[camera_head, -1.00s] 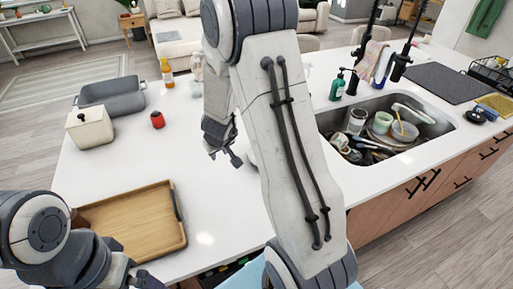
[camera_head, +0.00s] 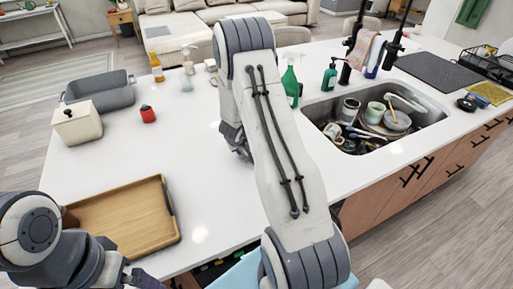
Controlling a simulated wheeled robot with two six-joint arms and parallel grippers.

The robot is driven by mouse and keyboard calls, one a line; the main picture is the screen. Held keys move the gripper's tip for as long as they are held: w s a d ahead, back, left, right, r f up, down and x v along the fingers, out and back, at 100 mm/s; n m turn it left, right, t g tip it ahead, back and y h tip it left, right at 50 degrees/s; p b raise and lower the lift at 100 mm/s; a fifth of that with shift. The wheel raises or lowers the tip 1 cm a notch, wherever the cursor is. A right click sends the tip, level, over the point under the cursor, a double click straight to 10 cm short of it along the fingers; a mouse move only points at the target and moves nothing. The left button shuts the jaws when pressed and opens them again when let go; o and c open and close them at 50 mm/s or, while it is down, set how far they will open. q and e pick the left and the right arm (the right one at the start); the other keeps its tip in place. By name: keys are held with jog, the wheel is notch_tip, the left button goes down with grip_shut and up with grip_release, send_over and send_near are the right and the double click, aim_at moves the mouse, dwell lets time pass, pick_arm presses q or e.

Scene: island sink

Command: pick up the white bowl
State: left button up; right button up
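No white bowl shows clearly on the countertop (camera_head: 190,205); my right arm hides part of the counter. A pale bowl (camera_head: 397,122) with a utensil in it sits among dishes in the sink (camera_head: 443,110), but I cannot tell if it is the white bowl. My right gripper (camera_head: 243,153) is over the counter left of the sink, mostly behind my own arm, and its fingers do not show clearly. My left gripper (camera_head: 142,279) is low at the bottom edge, in front of the wooden tray, partly out of frame.
A green spray bottle (camera_head: 291,82) and soap bottle (camera_head: 330,77) stand behind the sink. The middle-left counter is clear.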

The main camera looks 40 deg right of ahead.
jog(key=shift+w+d+f, duration=0.1)
jog(key=shift+d+f, duration=0.05)
jog(key=shift+f, duration=0.1)
grip_shut()
dwell(1.3)
